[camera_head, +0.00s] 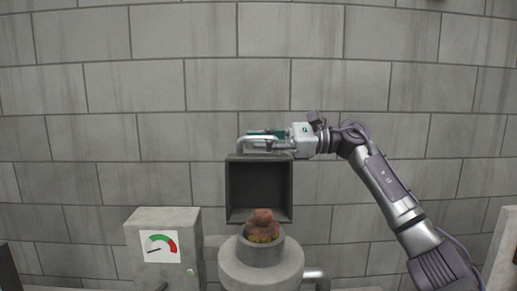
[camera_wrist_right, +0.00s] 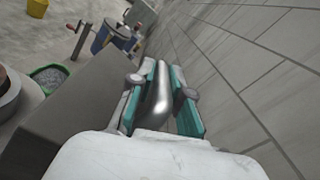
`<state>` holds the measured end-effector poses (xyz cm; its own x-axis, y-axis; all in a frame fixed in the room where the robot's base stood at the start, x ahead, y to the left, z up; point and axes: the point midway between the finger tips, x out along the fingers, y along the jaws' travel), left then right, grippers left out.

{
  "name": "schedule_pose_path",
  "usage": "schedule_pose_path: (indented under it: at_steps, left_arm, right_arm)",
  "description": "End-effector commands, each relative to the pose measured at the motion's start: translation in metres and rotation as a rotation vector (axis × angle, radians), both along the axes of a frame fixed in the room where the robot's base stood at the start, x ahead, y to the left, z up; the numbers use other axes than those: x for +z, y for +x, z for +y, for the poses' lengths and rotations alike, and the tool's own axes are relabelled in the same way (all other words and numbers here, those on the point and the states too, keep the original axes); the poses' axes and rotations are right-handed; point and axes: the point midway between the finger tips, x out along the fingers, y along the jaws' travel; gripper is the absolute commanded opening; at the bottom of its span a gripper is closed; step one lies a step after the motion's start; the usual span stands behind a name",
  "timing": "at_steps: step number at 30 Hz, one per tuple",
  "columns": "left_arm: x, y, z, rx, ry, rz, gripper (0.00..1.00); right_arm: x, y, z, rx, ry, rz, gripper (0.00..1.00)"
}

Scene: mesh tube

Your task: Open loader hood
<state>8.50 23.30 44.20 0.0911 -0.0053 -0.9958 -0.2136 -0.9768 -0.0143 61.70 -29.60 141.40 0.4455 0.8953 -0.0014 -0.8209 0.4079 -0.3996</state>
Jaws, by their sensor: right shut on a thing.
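The loader hood (camera_head: 230,186) is a dark grey box. It stands raised above the round loader (camera_head: 262,268), with its hollow inside facing the head camera. A silver handle (camera_head: 243,146) is at its top edge. My right gripper (camera_head: 268,141) comes in from the right and is shut on this handle. In the right wrist view the handle (camera_wrist_right: 162,92) lies between the teal fingers (camera_wrist_right: 163,85), and the hood's grey side (camera_wrist_right: 80,105) is to the left. My left gripper is not in view.
Reddish-brown lumps (camera_head: 263,224) sit in the loader's round mouth. A grey box with a dial gauge (camera_head: 161,246) stands to the left. A block wall (camera_head: 150,100) is close behind. The right wrist view shows a blue barrel (camera_wrist_right: 118,38) and a green-rimmed bin (camera_wrist_right: 48,78) on the floor.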

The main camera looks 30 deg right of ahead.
Motion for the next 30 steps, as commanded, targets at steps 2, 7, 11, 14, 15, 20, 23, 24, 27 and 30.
schedule_pose_path:
  at_steps: [2, 7, 11, 14, 15, 20, 23, 24, 27, 30]
  left_arm:
    - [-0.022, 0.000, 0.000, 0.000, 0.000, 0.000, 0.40]
    - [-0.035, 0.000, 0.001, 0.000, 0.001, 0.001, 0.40]
    - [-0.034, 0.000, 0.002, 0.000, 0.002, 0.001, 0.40]
    - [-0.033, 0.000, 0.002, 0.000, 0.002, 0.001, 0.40]
    - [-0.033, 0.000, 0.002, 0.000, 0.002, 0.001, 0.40]
    - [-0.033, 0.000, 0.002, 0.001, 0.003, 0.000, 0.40]
    - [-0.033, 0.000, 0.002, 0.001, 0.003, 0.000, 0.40]
    - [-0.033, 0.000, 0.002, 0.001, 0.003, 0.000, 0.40]
    - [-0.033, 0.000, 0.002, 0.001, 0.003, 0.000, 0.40]
    - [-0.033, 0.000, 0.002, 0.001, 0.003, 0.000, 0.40]
  right_arm:
    - [0.001, -0.016, 0.007, 0.006, -0.036, -0.087, 0.00]
    - [0.012, -0.036, 0.017, 0.005, -0.093, -0.203, 0.00]
    - [0.016, -0.039, 0.018, 0.004, -0.105, -0.224, 0.00]
    - [0.017, -0.039, 0.018, 0.005, -0.104, -0.222, 0.00]
    - [0.017, -0.039, 0.018, 0.005, -0.104, -0.222, 0.00]
    - [0.017, -0.039, 0.018, 0.004, -0.103, -0.221, 0.32]
    - [0.016, -0.039, 0.018, 0.004, -0.103, -0.220, 0.41]
    - [0.016, -0.039, 0.018, 0.004, -0.102, -0.219, 0.41]
    - [0.016, -0.038, 0.018, 0.004, -0.102, -0.218, 0.41]
    - [0.016, -0.038, 0.018, 0.003, -0.102, -0.218, 0.41]
